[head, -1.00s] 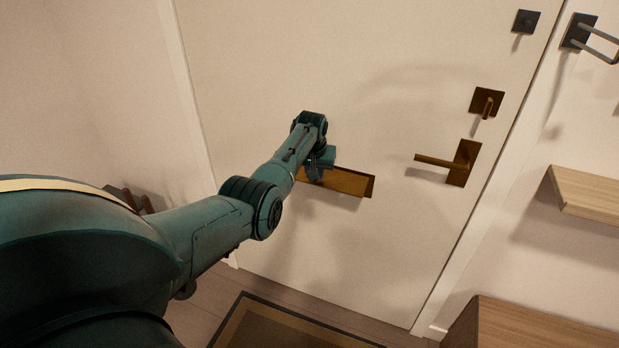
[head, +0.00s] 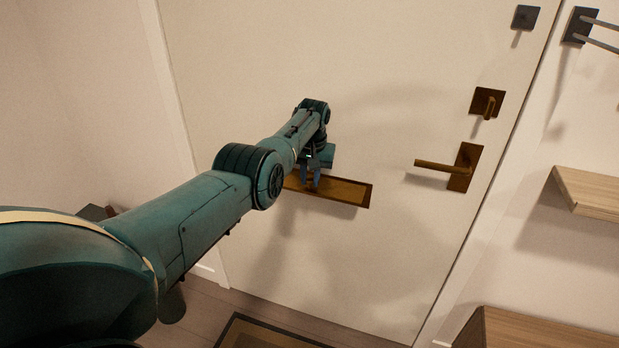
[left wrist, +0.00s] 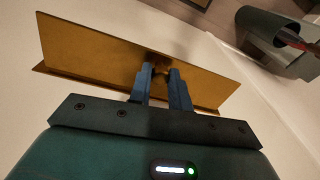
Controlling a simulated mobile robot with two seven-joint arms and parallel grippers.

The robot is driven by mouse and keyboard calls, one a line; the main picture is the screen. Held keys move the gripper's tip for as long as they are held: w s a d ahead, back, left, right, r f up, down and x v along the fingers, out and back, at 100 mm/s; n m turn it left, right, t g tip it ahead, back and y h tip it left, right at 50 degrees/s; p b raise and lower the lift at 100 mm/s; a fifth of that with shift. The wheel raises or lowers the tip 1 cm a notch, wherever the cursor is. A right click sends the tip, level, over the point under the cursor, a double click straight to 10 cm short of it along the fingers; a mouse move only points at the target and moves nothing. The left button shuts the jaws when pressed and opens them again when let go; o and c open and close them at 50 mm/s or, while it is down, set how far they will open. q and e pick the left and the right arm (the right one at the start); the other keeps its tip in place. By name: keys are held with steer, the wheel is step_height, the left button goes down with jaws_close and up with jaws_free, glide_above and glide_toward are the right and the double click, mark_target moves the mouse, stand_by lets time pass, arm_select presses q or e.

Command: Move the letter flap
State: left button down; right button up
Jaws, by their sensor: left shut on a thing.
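The brass letter flap (head: 345,190) is set low in the white door, left of the lever handle. In the left wrist view the flap (left wrist: 95,50) spans the picture, and a lower brass edge shows beneath it. My left gripper (head: 311,185) is at the flap, left of its middle. In the left wrist view its two blue fingers (left wrist: 161,72) are close together around a small knob-like part (left wrist: 159,62) on the flap, partly hidden by the fingers. My right gripper is out of view.
A brass lever handle (head: 445,167) and a lock plate (head: 487,102) are on the door to the right. Wooden shelves (head: 590,192) stand right of the door. A bordered mat (head: 265,333) lies on the floor. A cylindrical container (left wrist: 265,35) shows at the upper right of the wrist view.

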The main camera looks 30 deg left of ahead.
mark_target(311, 180)
arm_select(q)
steer(key=shift+s+f, duration=0.1)
steer(key=c, duration=1.3)
jaws_free()
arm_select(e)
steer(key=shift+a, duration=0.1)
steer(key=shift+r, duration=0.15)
arm_select(q)
steer(key=shift+r+p, duration=0.4)
steer(key=shift+r, duration=0.1)
step_height(311, 180, up, 4)
steer(key=shift+d+r+p, duration=0.15)
steer(key=shift+p, duration=1.1)
step_height(311, 180, up, 8)
steer(key=shift+s+d, duration=0.4)
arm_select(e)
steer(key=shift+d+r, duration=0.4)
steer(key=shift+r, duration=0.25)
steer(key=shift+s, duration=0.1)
